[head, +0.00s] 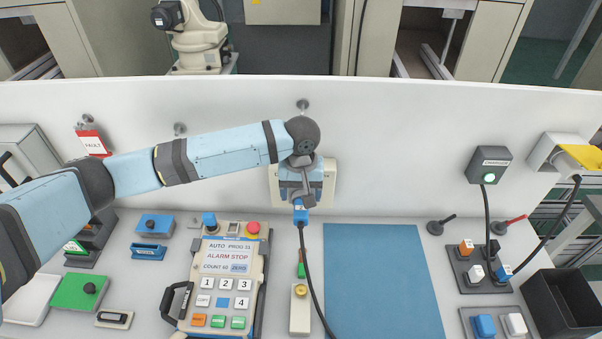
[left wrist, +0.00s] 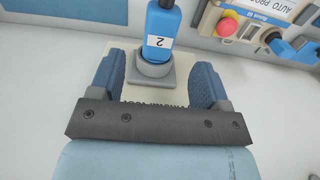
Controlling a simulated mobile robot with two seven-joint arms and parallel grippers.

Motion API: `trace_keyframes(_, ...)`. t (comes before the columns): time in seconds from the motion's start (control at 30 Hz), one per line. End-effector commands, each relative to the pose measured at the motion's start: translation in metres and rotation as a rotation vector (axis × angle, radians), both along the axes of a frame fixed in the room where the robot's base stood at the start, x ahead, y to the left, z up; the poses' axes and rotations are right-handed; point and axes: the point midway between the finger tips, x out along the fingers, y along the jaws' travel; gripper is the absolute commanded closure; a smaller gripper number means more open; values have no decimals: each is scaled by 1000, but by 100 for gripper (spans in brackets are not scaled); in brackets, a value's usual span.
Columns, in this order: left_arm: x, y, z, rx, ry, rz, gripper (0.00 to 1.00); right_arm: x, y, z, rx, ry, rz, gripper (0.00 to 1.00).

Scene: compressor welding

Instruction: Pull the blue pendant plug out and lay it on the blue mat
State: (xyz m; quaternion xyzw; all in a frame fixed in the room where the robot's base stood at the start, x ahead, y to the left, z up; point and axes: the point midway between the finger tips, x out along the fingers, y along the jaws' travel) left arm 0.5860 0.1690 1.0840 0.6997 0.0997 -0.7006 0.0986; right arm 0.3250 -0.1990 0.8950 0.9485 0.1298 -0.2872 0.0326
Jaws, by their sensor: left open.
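The blue pendant plug (head: 301,214) sits at the lower part of a pale socket plate (head: 329,187) on the white wall, with a black cable hanging from it. In the left wrist view the plug (left wrist: 161,28) is a blue body marked 2, with a grey collar against the pale plate. My left gripper (head: 298,193) is in front of the plate, partly covering it. In the left wrist view its fingers (left wrist: 158,65) are open, one on each side of the collar, with visible gaps. The blue mat (head: 382,285) lies bare on the bench. My right gripper is not in view.
A teach pendant (head: 225,283) with buttons and a red stop stands left of the cable. A yellow-knobbed box (head: 300,308) is beside the mat. Plug blocks (head: 478,270) and a black bin (head: 567,302) are at the right.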

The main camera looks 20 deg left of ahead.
Motion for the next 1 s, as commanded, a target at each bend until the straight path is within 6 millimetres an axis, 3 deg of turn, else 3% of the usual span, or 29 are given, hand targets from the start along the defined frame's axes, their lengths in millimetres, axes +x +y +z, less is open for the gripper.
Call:
trace_keyframes(0.2,-1,0,-38,1,1,-1,30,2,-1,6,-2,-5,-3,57)
trace_keyframes(0.33,-1,-1,-52,0,1,-2,30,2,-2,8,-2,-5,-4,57)
trace_keyframes(0.77,0,0,-62,-1,-1,-2,30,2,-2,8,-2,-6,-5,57)
trace_keyframes(1.0,0,0,-62,-1,-1,-2,85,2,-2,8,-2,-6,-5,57)
